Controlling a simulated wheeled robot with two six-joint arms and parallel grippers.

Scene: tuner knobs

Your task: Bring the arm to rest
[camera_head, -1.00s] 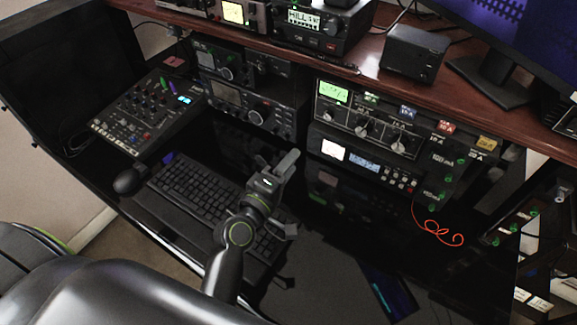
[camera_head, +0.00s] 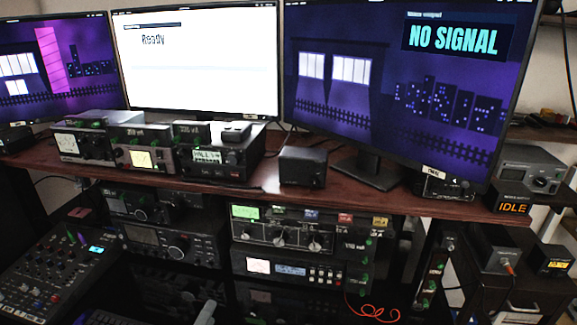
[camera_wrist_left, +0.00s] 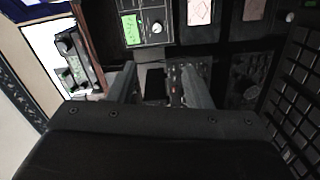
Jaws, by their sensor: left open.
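My left gripper (camera_head: 206,312) shows only as a grey finger at the bottom edge of the head view, in front of the lower radio gear; the rest of its arm is out of frame. In the left wrist view my left gripper (camera_wrist_left: 158,84) has its two fingers apart, with nothing held between them. The tuner unit (camera_head: 290,250), a black box with a green display and several knobs, sits under the wooden shelf. A panel with a green display (camera_wrist_left: 131,30) shows beyond the fingers in the wrist view. My right gripper is not in view.
Three monitors stand on the wooden shelf (camera_head: 400,204); one reads "NO SIGNAL" (camera_head: 455,38). A mixer (camera_head: 50,275) is at lower left. A red coiled cable (camera_head: 375,311) hangs at lower right. A black keyboard (camera_wrist_left: 292,95) fills the wrist view's right side.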

